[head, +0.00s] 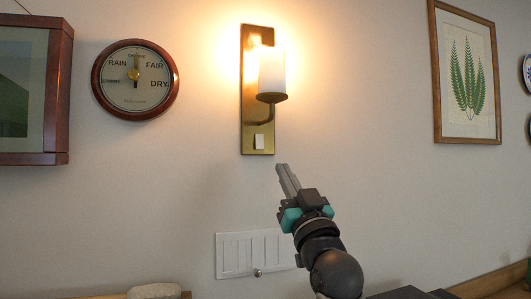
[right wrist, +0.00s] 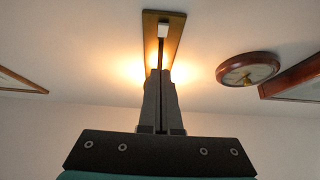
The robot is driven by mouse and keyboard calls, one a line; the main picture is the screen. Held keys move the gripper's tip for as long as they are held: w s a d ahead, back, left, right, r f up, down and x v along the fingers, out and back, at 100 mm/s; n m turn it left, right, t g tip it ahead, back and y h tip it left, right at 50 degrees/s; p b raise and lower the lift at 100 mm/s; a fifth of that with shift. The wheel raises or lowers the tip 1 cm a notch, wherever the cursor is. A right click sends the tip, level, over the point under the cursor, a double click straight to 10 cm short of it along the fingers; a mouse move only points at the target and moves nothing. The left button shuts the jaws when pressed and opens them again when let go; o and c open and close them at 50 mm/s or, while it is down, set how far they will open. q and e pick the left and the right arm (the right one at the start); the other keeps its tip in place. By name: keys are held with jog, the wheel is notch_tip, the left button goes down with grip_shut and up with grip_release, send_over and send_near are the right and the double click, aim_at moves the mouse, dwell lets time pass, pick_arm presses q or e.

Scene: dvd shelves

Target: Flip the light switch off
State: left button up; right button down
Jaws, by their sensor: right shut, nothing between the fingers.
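A brass wall lamp (head: 247,90) with a white cylinder shade (head: 271,72) is lit on the wall in the head view. A small white switch (head: 259,142) sits low on its brass plate; in the right wrist view the switch (right wrist: 163,29) is at the top, on the plate's near end. My right gripper (head: 282,168) is shut and empty. Its fingertips are just below and right of the switch in the head view, apart from it in the picture. The fingers (right wrist: 160,72) point up toward the plate in the right wrist view. My left gripper is not in view.
A round barometer (head: 136,108) and a red-brown wooden cabinet (head: 66,90) are on the wall at left. A framed fern picture (head: 468,120) hangs at right. A white wall panel (head: 232,258) is below the lamp. The wall around the lamp is bare.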

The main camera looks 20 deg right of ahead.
jog(key=shift+w, duration=0.1)
jog(key=p, duration=0.3)
send_near(261, 141)
notch_tip(261, 141, up, 4)
jog(key=shift+w+f, duration=0.1)
jog(key=shift+w, duration=1.1)
jog(key=shift+w+f, duration=0.15)
jog(key=shift+w, duration=1.05)
